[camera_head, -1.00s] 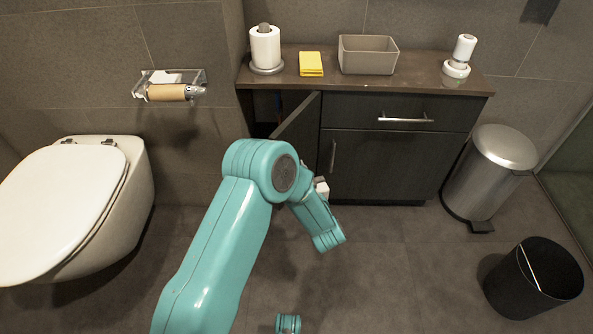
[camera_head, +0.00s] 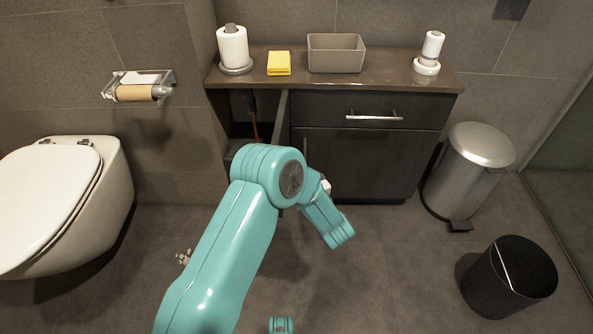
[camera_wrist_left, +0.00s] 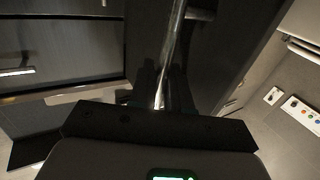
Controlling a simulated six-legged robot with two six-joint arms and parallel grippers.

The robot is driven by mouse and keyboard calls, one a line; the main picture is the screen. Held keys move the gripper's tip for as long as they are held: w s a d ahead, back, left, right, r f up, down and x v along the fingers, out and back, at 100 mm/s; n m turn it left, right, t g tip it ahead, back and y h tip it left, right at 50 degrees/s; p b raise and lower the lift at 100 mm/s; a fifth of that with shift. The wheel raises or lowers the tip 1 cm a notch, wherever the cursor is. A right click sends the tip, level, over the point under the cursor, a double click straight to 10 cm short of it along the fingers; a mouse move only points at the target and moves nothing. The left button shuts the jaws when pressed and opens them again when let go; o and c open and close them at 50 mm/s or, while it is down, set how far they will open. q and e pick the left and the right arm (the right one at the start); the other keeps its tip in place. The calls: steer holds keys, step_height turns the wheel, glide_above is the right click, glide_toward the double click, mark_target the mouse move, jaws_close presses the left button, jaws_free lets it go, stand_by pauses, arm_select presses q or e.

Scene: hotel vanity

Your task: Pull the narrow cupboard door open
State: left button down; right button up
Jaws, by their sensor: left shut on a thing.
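The narrow cupboard door (camera_head: 282,118) stands swung out from the left end of the dark vanity, seen almost edge-on in the head view. The opening (camera_head: 240,115) to its left shows a dark interior with a reddish hose or pipe. In the left wrist view the door is the dark panel (camera_wrist_left: 225,45), with a metal bar handle (camera_wrist_left: 174,45) running down it. My left gripper (camera_wrist_left: 162,92) is shut on this handle. In the head view my teal arm hides the gripper and the lower door.
The vanity top (camera_head: 390,77) holds a paper roll (camera_head: 233,47), yellow cloth (camera_head: 279,63), grey bin (camera_head: 336,54) and white dispenser (camera_head: 430,52). A toilet (camera_head: 60,200) stands left; a steel pedal bin (camera_head: 468,170) and black basket (camera_head: 508,278) stand right.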

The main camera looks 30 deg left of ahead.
arm_select(q)
steer(key=shift+d, duration=0.1)
arm_select(e)
steer(key=shift+w+d+r, duration=0.1)
steer(key=shift+w+d, duration=0.05)
stand_by(0.3)
arm_select(q)
steer(key=c, duration=1.2)
jaws_free()
steer(key=shift+c, duration=0.2)
steer(key=shift+s+d, duration=0.1)
steer(key=shift+d, duration=0.1)
steer(key=p+v, duration=0.5)
steer(key=v, duration=1)
steer(key=shift+s+d, duration=0.3)
arm_select(e)
steer(key=shift+g, duration=0.6)
steer(key=s+r, duration=0.2)
steer(key=r, duration=0.1)
steer(key=s+a+r, duration=0.1)
steer(key=shift+r, duration=0.4)
arm_select(q)
steer(key=shift+a, duration=0.1)
